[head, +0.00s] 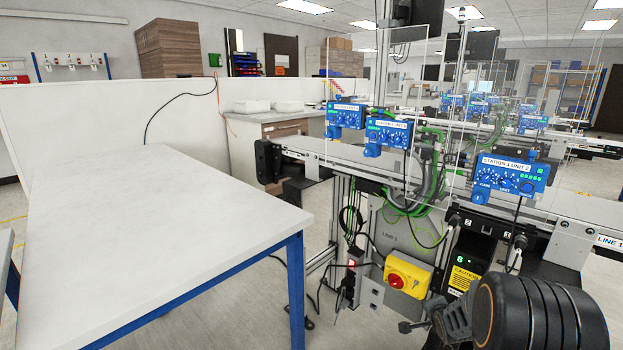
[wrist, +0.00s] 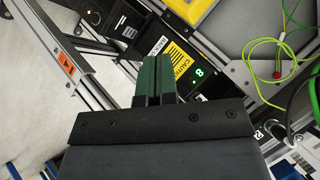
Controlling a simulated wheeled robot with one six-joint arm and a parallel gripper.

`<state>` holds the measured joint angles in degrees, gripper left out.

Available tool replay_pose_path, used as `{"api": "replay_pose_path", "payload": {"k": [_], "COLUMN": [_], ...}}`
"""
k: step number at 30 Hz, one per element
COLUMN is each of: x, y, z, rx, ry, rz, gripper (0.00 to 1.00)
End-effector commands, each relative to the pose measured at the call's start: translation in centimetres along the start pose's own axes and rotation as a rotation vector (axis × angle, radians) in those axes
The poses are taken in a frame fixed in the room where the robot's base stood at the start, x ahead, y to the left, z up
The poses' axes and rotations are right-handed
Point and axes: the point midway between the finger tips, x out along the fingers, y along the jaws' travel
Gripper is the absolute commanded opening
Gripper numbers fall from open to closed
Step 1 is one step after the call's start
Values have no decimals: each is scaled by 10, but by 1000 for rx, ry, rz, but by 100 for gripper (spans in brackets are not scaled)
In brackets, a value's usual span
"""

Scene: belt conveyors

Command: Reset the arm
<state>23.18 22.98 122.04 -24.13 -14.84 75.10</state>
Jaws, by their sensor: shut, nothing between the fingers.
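My gripper (wrist: 154,72) shows in the wrist view with its two green-faced fingers together and nothing between them. It points at the front of the conveyor frame, near a black unit with a yellow CAUTION label (wrist: 178,62) and a lit green 8. I cannot tell the exact gap to that unit. In the head view my dark arm fills the lower right corner, in front of the conveyor's lower frame. The same CAUTION unit (head: 466,270) stands just behind it.
A belt conveyor (head: 345,156) with blue control units (head: 510,175) and clear panels runs across the right. A bare white table (head: 150,230) with blue legs stands at left. Cables hang under the conveyor.

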Motion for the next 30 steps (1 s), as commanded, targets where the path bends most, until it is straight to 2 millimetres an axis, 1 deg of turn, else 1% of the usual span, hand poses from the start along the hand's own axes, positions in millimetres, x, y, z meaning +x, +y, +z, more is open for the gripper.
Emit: {"api": "replay_pose_path", "payload": {"k": [1,2,3,5,6,8,9,11,12,15,18,21,25,30], "x": [-51,-72,-101,-144,-173,-214,-240,-276,-298,-345,-378,-400,-412,-414], "y": [-39,-51,-65,-83,-93,-105,-110,-116,-118,-121,-119,-116,-113,-112], "z": [-7,-6,-4,2,6,14,20,28,34,46,56,63,68,70], "rx": [-105,-169,-254,-376,-456,-574,-646,-751,-815,-957,-1065,-1138,-1188,-1200], "ry": [-7,-18,-38,-76,-108,-163,-202,-264,-306,-400,-479,-534,-572,-581], "rz": [29,53,84,124,145,169,179,188,189,177,159,139,126,122], "gripper": [0,0,0,0,0,0,0,0,0,0,0,0,0,0]}}
